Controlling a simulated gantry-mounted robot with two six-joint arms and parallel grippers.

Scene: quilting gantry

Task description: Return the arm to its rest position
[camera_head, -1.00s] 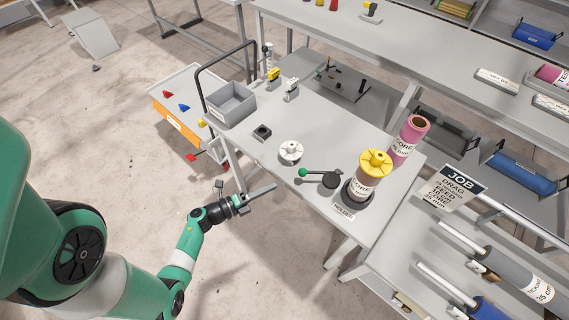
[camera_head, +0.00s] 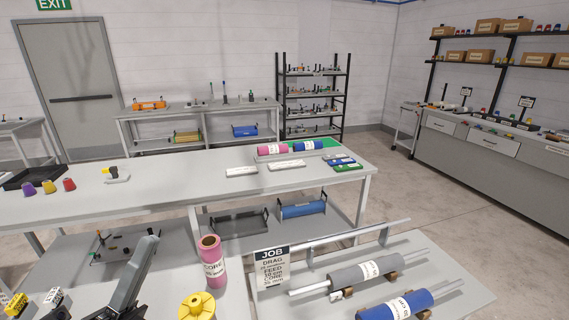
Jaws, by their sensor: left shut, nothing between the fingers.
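My left gripper (camera_head: 148,241) shows at the lower left as a dark grey, narrow shape pointing up and slightly right. Its fingers are shut and hold nothing. It appears in front of the near table, left of the pink core roll (camera_head: 213,268) and the yellow-topped spool (camera_head: 197,308). The rest of the left arm is cut off by the bottom edge. My right gripper is not in view.
A JOB sign (camera_head: 272,266) stands right of the pink roll, beside a grey roll (camera_head: 362,273) and a blue roll (camera_head: 410,304) on rods. A long grey table (camera_head: 190,174) crosses behind. Open floor (camera_head: 420,200) lies to the right.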

